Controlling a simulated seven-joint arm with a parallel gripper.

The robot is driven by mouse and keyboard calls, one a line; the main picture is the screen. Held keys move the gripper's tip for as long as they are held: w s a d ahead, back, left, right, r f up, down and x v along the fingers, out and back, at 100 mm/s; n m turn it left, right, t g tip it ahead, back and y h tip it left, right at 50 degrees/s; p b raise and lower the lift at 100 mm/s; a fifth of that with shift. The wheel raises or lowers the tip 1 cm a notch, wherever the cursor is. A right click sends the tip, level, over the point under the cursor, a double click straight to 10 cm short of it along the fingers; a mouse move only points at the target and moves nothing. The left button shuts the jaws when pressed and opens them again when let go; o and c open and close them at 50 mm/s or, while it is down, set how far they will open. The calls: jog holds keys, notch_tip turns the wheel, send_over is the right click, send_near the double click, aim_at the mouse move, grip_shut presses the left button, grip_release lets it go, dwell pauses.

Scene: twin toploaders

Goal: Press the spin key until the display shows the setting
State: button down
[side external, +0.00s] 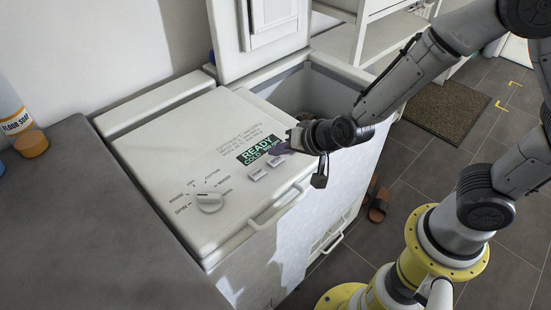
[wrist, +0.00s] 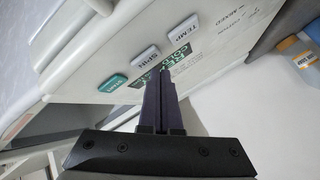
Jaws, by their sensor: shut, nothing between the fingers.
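The white toploader panel (side external: 150,150) carries a green display (side external: 260,150) that reads READY, with a second line beginning COLD; the rest is too small to read surely. In the wrist view the SPIN key (wrist: 146,54) is white, between the white TEMP key (wrist: 181,32) and the green START key (wrist: 112,83). Two white keys (side external: 257,174) show below the display in the side view. My gripper (side external: 286,148) is shut and empty, beside the display's right end. In the wrist view its fingertips (wrist: 163,73) are near the SPIN key and cover part of the display; contact cannot be told.
A dial (side external: 209,201) sits left of the keys. A raised lid (side external: 258,38) and open tub (side external: 312,90) lie behind. A front handle (side external: 277,208) runs along the panel's edge. A grey counter (side external: 85,220) holds a floor soap bottle (side external: 17,118) at left.

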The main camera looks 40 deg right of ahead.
aim_at(279, 165)
jog(key=shift+f, duration=0.15)
jog(key=shift+f, duration=0.25)
jog(key=shift+f, duration=0.35)
dwell(0.6)
dwell(0.3)
jog(key=shift+r, duration=0.8)
jog(key=shift+r, duration=2.5)
